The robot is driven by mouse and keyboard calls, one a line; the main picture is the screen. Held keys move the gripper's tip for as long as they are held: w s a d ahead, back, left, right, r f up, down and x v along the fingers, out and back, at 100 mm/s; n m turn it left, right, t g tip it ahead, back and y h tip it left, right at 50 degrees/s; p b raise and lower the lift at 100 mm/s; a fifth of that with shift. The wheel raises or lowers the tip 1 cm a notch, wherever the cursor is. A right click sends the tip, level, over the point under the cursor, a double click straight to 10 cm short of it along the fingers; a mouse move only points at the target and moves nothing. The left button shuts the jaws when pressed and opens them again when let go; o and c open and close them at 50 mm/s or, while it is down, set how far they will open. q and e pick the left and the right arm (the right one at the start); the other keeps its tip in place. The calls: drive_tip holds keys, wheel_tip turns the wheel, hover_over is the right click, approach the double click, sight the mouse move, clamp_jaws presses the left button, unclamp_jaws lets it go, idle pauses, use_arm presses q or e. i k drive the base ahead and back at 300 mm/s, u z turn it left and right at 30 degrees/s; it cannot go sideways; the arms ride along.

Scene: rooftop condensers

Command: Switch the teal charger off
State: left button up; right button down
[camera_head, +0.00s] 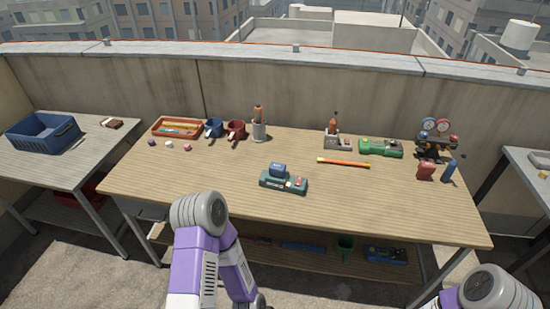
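The teal charger (270,184) sits on the wooden workbench, near the middle and toward the front edge. A blue block (278,170), which looks like a battery, sits on its top left. A small red part (298,181) with a pale patch beside it is on its right half; its switch position is too small to tell. A bright green device (380,147) lies farther back on the right. Both my arms show only links at the bottom of the picture, apart from the charger. Neither gripper can be seen.
On the workbench (220,184) stand an orange tray (160,127), a blue mug (213,128), a red mug (236,130), a gauge set (436,139) and an orange-yellow rod (343,163). A blue crate (42,134) is on the left table. The bench around the charger is clear.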

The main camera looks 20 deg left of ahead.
sight(299, 180)
drive_tip(key=u, duration=0.45)
drive_tip(key=i, duration=0.55)
drive_tip(key=u, duration=0.4)
